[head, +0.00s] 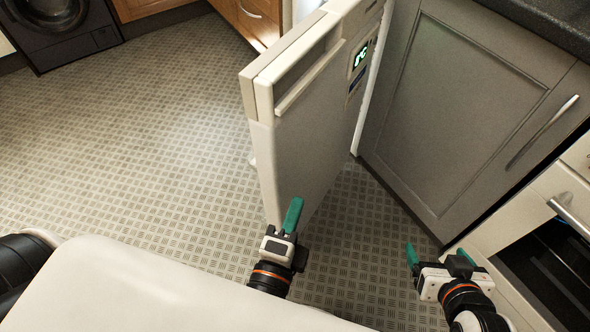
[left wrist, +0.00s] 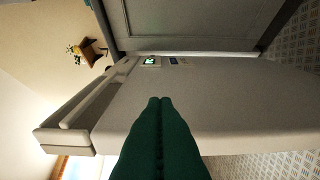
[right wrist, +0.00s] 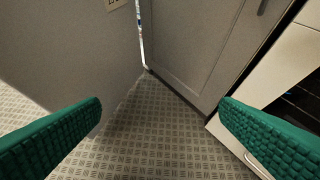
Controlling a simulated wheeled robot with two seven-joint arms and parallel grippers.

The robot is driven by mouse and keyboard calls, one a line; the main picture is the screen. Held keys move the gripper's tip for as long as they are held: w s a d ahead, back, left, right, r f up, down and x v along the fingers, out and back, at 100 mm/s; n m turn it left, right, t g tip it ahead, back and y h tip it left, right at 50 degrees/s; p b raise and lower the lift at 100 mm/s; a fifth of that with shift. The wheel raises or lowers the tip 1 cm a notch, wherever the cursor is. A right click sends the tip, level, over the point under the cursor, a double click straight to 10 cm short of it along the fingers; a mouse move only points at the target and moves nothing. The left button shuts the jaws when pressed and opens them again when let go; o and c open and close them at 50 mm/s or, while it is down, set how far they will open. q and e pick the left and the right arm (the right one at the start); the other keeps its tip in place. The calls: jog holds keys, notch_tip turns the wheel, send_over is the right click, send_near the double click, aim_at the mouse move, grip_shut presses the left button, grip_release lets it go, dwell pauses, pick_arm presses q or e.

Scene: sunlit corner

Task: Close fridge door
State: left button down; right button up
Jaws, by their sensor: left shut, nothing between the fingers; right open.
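The fridge door (head: 310,135) stands ajar in the middle of the head view, with a lit display near its hinge side. It is pale, with a recessed handle at its top edge. My left gripper (head: 293,215) is shut and empty, in front of the door's lower part. The left wrist view shows its green fingers (left wrist: 161,105) pressed together, with the door face (left wrist: 220,105) beyond them; I cannot tell whether they touch it. My right gripper (head: 441,257) is open and empty, lower right of the door. The right wrist view shows the door (right wrist: 75,55) at the left.
A grey cabinet (head: 455,90) stands right of the door, with an oven (head: 550,255) in front of it. A washing machine (head: 60,30) and wooden drawers (head: 252,18) are at the back. The patterned floor (head: 150,130) left of the door is clear.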

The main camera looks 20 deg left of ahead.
pick_arm(q)
jog(key=w, duration=0.1)
jog(key=p, duration=0.4)
send_over(292, 160)
jog(key=s+d, duration=0.1)
jog(key=s, duration=0.3)
jog(key=shift+w+d, duration=0.2)
pick_arm(e)
jog(key=s+d+f+g+h, duration=0.1)
jog(key=s+d+f+g, duration=0.1)
jog(key=s+g, duration=0.4)
jog(key=s+d, duration=0.1)
jog(key=s, duration=0.3)
jog(key=shift+d+f+g+h, duration=0.15)
jog(key=shift+f+g+h, duration=0.1)
jog(key=shift+g+h, duration=0.05)
